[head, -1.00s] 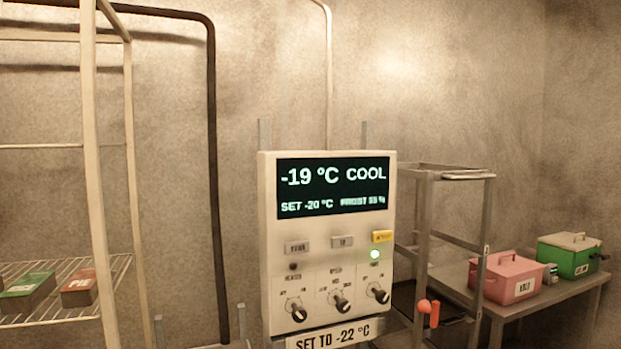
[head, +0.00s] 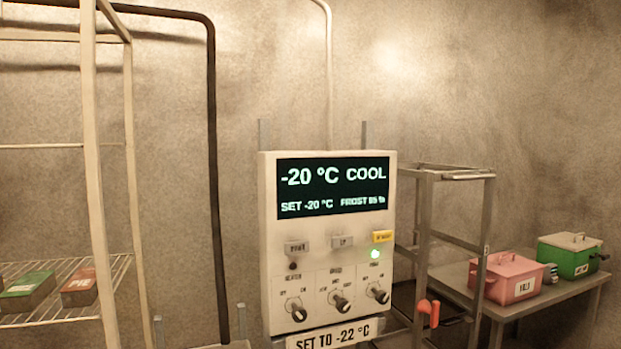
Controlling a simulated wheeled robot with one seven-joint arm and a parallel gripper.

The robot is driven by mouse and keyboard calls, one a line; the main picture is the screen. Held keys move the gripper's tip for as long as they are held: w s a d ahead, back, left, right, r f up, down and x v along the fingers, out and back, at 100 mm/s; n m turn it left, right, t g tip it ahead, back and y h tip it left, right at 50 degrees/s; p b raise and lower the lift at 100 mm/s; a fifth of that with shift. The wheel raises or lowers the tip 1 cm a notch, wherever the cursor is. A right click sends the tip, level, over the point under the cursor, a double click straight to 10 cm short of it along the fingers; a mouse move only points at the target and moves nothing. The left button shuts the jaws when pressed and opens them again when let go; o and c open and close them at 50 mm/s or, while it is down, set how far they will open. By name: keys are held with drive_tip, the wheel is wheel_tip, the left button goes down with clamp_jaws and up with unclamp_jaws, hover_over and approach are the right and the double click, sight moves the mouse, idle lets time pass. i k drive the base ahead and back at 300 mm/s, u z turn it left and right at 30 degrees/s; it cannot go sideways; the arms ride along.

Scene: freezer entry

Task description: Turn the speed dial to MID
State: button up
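The white control panel (head: 268,240) stands at the middle of the head view. Its display (head: 333,187) reads -20 °C, COOL, SET -20 °C and a frost value near 85 %. Three black knobs sit in a row low on the panel. The middle knob, the speed dial (head: 340,301), has a small blurred label above it; its pointer position is too small to tell for sure. The left knob is the heater dial (head: 297,311), and a right knob (head: 379,294) sits under a lit green lamp (head: 375,254). My gripper is not in view.
A label (head: 333,334) under the panel reads SET TO -22 °C. A wire shelf (head: 65,307) with boxes is at left. A metal frame (head: 425,215) and a table (head: 530,306) with pink (head: 510,277) and green (head: 570,255) boxes are at right.

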sight(343, 305)
drive_tip(key=u, duration=0.25)
drive_tip(key=i, duration=0.35)
drive_tip(key=u, duration=0.8)
